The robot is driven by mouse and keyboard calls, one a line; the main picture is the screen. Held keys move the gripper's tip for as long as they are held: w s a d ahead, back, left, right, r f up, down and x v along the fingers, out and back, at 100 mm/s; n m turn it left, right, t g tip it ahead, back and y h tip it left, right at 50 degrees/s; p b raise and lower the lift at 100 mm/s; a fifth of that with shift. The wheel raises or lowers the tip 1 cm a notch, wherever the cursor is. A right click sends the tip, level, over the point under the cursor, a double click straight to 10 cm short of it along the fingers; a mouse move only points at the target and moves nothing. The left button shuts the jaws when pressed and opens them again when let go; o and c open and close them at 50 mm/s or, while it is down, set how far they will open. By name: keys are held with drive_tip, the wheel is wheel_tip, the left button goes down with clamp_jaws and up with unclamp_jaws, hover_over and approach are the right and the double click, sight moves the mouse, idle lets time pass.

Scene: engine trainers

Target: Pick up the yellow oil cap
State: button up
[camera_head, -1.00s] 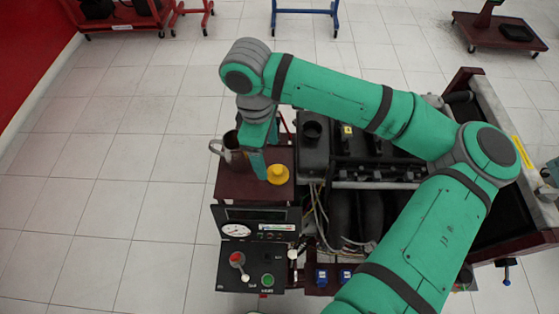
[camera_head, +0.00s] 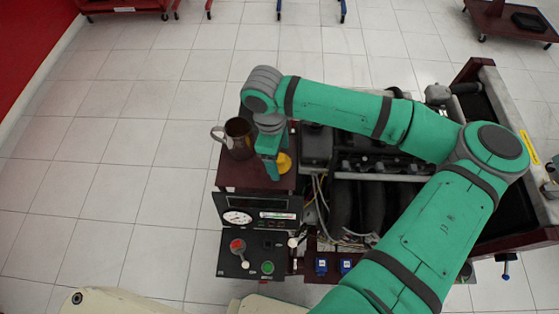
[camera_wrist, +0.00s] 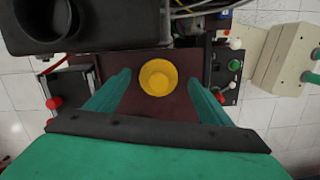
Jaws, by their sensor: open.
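The yellow oil cap (camera_head: 283,163) stands on the dark red top (camera_head: 232,175) of the engine trainer's end box. In the head view my gripper (camera_head: 271,172) hangs over that top at the cap's left and hides part of it. In the wrist view the whole cap (camera_wrist: 158,77) shows between the two green fingers of my gripper (camera_wrist: 160,82), apart from both. The fingers are open and empty, one at each side of the cap in that picture.
A brown metal mug (camera_head: 238,137) stands on the same top, left of my gripper. The black engine part (camera_head: 316,145) is close at the right. A control panel with a red knob (camera_head: 238,246) and green button is in front. Open floor lies left.

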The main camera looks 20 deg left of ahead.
drive_tip(key=shift+f, duration=0.5)
drive_tip(key=c, duration=1.1)
drive_tip(key=shift+c, duration=0.2)
drive_tip(key=shift+r, duration=0.15)
